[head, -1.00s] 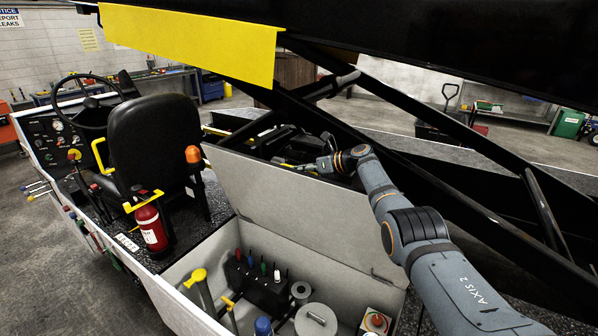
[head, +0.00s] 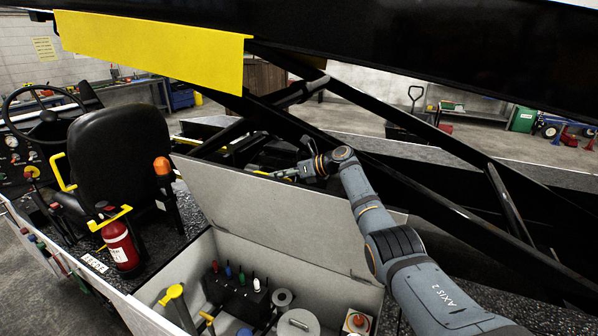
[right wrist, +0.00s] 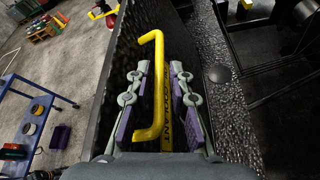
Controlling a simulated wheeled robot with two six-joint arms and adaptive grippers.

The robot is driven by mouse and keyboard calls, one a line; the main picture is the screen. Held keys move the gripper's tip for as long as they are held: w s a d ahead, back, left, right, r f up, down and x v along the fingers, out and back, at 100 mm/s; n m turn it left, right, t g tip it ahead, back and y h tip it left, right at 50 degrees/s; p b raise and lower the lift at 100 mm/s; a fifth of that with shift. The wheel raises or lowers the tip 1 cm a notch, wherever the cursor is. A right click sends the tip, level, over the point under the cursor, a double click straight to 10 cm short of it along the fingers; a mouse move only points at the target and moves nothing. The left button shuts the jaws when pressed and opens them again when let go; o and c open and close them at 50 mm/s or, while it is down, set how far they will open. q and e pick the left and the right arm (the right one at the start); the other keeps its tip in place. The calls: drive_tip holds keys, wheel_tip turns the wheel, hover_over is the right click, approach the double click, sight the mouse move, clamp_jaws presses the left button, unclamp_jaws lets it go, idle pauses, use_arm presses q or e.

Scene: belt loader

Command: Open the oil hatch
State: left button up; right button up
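The oil hatch is a grey-white lid (head: 275,210) standing steeply raised at the back of an open compartment (head: 330,255). My right gripper (head: 296,173) is behind its upper edge in the head view, partly hidden. In the right wrist view my right gripper (right wrist: 157,105) is open, with its purple-padded fingers on either side of a yellow bar handle (right wrist: 153,75). Gaps show between the handle and both pads. My left gripper is not in view.
The compartment holds a yellow-topped dipstick (head: 172,296), a grey round cap (head: 298,325) and several coloured knobs. A black seat (head: 112,150) and red fire extinguisher (head: 120,243) stand left. Black diagonal beams (head: 420,190) cross close beside my right arm.

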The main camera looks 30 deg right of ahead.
drive_tip(key=v, duration=0.9)
drive_tip(key=shift+d, duration=0.1)
